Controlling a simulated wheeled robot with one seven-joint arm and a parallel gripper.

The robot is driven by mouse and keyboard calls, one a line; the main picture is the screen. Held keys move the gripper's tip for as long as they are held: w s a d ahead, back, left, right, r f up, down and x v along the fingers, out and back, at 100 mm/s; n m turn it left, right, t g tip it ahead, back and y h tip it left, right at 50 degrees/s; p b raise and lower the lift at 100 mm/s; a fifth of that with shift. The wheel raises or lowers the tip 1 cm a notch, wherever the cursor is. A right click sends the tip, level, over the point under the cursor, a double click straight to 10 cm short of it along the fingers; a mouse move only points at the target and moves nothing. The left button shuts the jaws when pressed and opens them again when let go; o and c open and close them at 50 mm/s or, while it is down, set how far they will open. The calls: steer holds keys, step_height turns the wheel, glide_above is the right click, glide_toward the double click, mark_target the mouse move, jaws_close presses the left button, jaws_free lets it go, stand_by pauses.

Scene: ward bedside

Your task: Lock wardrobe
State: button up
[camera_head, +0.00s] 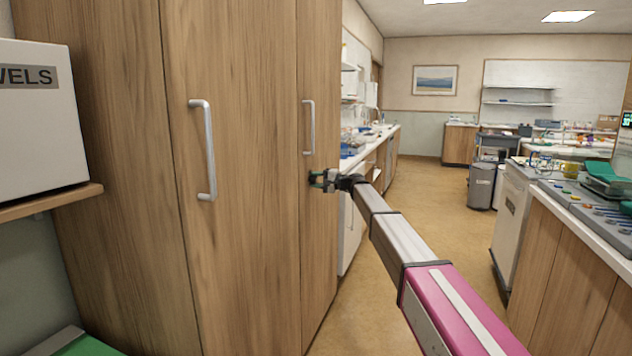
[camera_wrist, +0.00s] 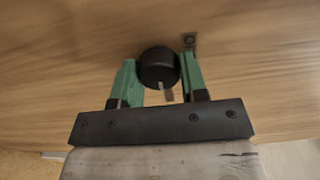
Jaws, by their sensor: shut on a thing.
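The wooden wardrobe (camera_head: 245,260) stands at the left of the head view, its doors looking closed, with two silver bar handles (camera_head: 205,150) (camera_head: 309,128). My gripper (camera_head: 320,180) reaches the right-hand door below its handle. In the wrist view its green fingers (camera_wrist: 158,82) stand either side of a round black knob (camera_wrist: 157,66) on the wood and are shut on it. A pale pointer (camera_wrist: 168,95) on the knob points down in that picture. A small dark mark (camera_wrist: 190,42) sits on the wood above right of the knob; I cannot read it.
A counter (camera_head: 385,135) runs behind the wardrobe. A worktop (camera_head: 570,205) with trays is at the right. The floor (camera_head: 430,210) between is clear; a grey bin (camera_head: 481,186) stands farther back.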

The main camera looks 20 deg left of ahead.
stand_by(0.3)
steer(key=o, duration=0.9)
steer(key=shift+d, duration=0.1)
steer(key=d, duration=1)
steer(key=shift+s+d, duration=0.3)
steer(key=shift+s, duration=0.1)
steer(key=s+d+f+h, duration=0.3)
steer(key=s+d+f, duration=0.35)
steer(key=f, duration=0.25)
steer(key=s+d+f+h, duration=0.3)
steer(key=s+d+f, duration=0.2)
steer(key=d+f, duration=0.4)
steer(key=s+d+f+h, duration=0.3)
steer(key=s+d+f, duration=0.35)
steer(key=f, duration=0.35)
steer(key=s+d+f+h, duration=0.4)
steer(key=s+d+f, duration=0.2)
steer(key=s+d, duration=0.5)
steer(key=s+d+f+n+g+h, duration=0.1)
steer(key=s+d+f+h, duration=0.4)
steer(key=s+d, duration=0.6)
steer(key=shift+s+d+f, duration=0.3)
steer(key=shift+s+f, duration=0.45)
steer(key=shift+f, duration=0.05)
